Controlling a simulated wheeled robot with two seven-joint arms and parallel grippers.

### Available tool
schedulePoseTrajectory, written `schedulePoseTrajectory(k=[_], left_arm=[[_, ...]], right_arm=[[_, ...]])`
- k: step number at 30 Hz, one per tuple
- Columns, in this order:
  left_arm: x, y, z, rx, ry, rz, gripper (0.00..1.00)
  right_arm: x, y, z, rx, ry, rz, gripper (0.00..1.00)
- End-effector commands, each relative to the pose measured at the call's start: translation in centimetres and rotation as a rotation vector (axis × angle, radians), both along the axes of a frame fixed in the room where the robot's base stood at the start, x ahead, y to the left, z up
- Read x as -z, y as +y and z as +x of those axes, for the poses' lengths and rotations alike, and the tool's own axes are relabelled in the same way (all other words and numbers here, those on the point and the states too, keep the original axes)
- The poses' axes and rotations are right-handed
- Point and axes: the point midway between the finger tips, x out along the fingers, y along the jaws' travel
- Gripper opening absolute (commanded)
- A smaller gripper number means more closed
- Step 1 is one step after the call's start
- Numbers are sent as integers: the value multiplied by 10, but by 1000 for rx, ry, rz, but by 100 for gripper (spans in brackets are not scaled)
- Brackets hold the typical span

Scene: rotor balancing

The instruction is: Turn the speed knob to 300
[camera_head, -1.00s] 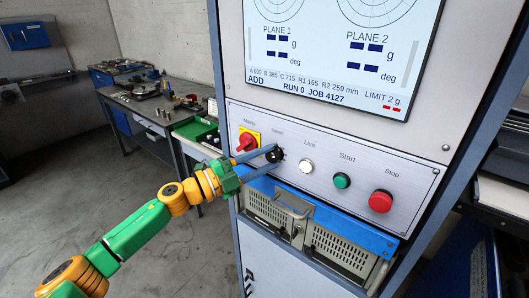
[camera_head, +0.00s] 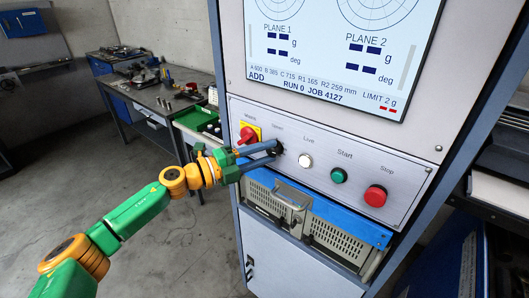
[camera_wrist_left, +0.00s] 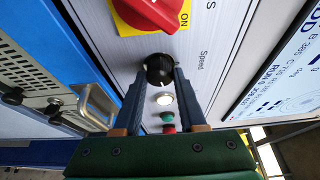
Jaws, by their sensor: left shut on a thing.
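The black speed knob (camera_wrist_left: 159,70) is on the light panel below the screen, with the "Speed" label beside it in the left wrist view. In the head view the knob (camera_head: 277,147) is partly covered by my fingers. My left gripper (camera_wrist_left: 160,80) is shut on the knob, one finger on each side of it. In the head view my left gripper (camera_head: 272,150) reaches the panel from the lower left. The knob's set value cannot be read. My right gripper is not in view.
The red mains switch (camera_head: 247,136) on its yellow plate sits just left of the knob. The lit white button (camera_head: 305,160), green start button (camera_head: 338,176) and red stop button (camera_head: 375,196) are to the right. A blue ledge (camera_head: 340,222) runs below the panel.

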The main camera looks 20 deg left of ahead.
Motion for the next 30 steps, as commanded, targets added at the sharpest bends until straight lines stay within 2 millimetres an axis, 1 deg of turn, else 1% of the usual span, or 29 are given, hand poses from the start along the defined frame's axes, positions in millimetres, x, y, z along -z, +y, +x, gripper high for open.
schedulePoseTrajectory(k=[4,5,6,8,16,19,23,27,30], left_arm=[[0,0,0,-1,-1,-1,0],[0,0,0,-1,-1,-1,43],[0,0,0,-1,-1,-1,54],[0,0,0,-1,-1,-1,70],[0,0,0,-1,1,-1,70],[3,6,-5,-3,-1,1,70],[8,22,-22,-4,2,4,70],[8,40,-42,-5,1,3,70],[5,47,-50,-2,1,1,70]], right_arm=[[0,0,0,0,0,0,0],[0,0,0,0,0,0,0],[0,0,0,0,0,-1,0],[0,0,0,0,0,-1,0],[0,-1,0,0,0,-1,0],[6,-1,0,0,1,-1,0],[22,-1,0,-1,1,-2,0],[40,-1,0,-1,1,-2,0],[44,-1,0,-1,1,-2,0]])
